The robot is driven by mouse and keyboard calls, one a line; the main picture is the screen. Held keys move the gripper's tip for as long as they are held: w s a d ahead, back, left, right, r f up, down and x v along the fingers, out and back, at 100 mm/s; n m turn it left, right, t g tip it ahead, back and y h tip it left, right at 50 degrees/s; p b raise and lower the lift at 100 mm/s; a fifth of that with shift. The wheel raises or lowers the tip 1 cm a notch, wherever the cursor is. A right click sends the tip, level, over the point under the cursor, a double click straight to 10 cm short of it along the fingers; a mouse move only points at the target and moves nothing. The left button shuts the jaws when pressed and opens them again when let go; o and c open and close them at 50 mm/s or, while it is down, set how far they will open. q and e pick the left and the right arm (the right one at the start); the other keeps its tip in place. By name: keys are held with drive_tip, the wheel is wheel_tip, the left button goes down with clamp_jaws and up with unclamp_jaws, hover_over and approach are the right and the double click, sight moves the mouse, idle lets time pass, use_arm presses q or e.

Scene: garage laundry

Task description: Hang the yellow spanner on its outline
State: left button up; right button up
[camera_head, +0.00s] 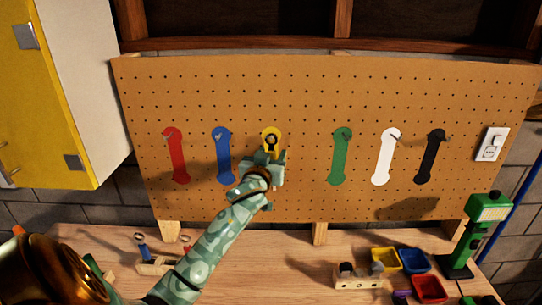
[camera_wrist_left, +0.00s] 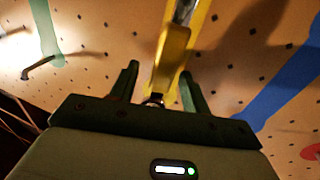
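The yellow spanner (camera_wrist_left: 172,55) runs between the two fingers of my left gripper (camera_wrist_left: 160,82) in the left wrist view, with a grey metal part along it. A gap shows between it and the left-hand finger, so the gripper looks open around it. In the head view my left gripper (camera_head: 264,158) is at the pegboard and covers the lower part of the yellow outline. The yellow ring-shaped top (camera_head: 271,135) shows above it, with a dark grey centre. I cannot tell whether the spanner rests on a hook. My right gripper is not in view.
Red (camera_head: 176,157), blue (camera_head: 222,155), green (camera_head: 340,157), white (camera_head: 384,157) and black (camera_head: 430,157) spanner outlines line the pegboard (camera_head: 300,90), some with visible hooks. The workbench (camera_head: 290,245) below holds coloured bins (camera_head: 428,288), a wooden block (camera_head: 358,278) and a green-topped stand (camera_head: 488,210).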

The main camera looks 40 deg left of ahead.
use_arm(q)
drive_tip(key=b+v, duration=0.1)
drive_tip(key=v, duration=1.5)
